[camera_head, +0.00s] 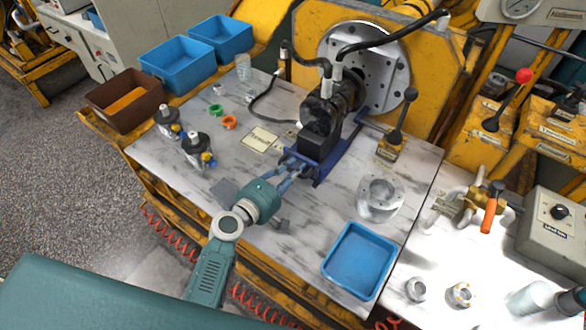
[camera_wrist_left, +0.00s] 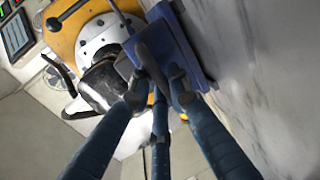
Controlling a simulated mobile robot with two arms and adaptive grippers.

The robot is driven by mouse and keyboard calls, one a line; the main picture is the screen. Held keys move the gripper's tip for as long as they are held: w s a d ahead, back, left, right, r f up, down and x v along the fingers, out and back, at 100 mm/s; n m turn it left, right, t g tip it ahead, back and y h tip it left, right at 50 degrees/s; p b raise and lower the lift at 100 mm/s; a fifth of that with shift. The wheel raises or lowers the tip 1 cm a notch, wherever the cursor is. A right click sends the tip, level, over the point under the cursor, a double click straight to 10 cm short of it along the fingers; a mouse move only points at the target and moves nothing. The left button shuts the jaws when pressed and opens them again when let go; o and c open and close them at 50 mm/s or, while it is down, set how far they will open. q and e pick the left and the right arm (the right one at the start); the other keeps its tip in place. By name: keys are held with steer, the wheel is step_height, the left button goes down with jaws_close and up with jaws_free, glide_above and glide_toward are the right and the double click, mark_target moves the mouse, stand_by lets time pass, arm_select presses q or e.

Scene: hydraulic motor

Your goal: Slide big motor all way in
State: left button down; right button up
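The big motor (camera_head: 322,115) is a black unit on a blue sliding carriage (camera_head: 327,165). It stands at the middle of the marble table, in front of the round metal flange plate (camera_head: 393,75). Hoses run to its top. In the left wrist view the motor (camera_wrist_left: 103,86) is partly hidden behind the blue carriage (camera_wrist_left: 172,42). My left gripper (camera_head: 291,169) is at the near end of the carriage. In the wrist view its fingers (camera_wrist_left: 158,97) are around a dark handle, with a firm hold not clear. My right gripper is not seen.
A black-knobbed lever (camera_head: 400,118) stands right of the motor. A clear cylinder part (camera_head: 380,197) and an empty blue tray (camera_head: 338,281) are nearer. Two small motors (camera_head: 197,151), coloured rings (camera_head: 229,122) and bins (camera_head: 177,87) are at left.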

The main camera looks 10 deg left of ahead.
mark_target(308, 152)
arm_select(q)
steer(key=x, duration=0.2)
steer(key=r+b+x, duration=0.1)
steer(key=x, duration=0.5)
steer(key=shift+w+d+r, duration=0.1)
steer(key=shift+w+r, duration=0.15)
steer(key=shift+w+d, duration=0.1)
steer(key=shift+w, duration=0.2)
steer(key=shift+r, duration=0.2)
steer(key=c, duration=1.6)
jaws_free()
steer(key=shift+c, duration=0.2)
